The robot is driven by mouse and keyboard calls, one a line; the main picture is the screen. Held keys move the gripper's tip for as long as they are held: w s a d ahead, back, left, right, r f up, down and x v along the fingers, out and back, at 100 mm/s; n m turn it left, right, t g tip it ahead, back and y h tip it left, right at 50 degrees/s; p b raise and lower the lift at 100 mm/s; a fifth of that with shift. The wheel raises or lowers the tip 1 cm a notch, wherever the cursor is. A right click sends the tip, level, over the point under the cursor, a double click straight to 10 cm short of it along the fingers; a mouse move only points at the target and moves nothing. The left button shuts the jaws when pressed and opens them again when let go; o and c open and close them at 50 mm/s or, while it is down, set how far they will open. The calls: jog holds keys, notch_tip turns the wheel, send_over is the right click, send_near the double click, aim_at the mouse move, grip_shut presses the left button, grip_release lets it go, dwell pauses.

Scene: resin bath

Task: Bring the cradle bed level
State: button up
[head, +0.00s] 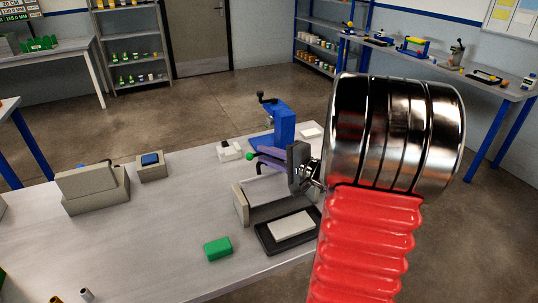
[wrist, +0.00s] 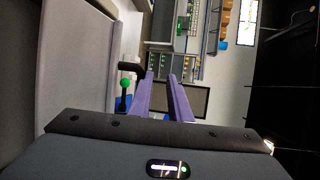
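A blue stand (head: 283,124) with a black crank on top stands near the table's far right edge. A green ball knob (head: 249,156) shows at its front left. The knob also shows in the wrist view (wrist: 125,83), left of my fingers. My gripper (head: 262,160) has purple fingers, pointing left in front of the stand, near the knob. In the wrist view my gripper (wrist: 161,77) has a clear gap between the fingertips, with nothing held. I cannot tell which part is the cradle bed or its tilt; my gripper and arm hide part of this area.
A grey open frame or trough (head: 241,205) lies below my gripper, beside a black tray (head: 268,244) with a pale slab. A green block (head: 217,248), a grey box (head: 93,188) and a blue-topped box (head: 151,165) stand on the table (head: 150,225). The table's middle is clear.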

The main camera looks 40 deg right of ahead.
grip_shut()
dwell(1.2)
jog(key=shift+o, duration=0.3)
grip_release()
jog(key=shift+s, duration=0.1)
jog(key=v, duration=1.3)
jog(key=shift+s, duration=0.35)
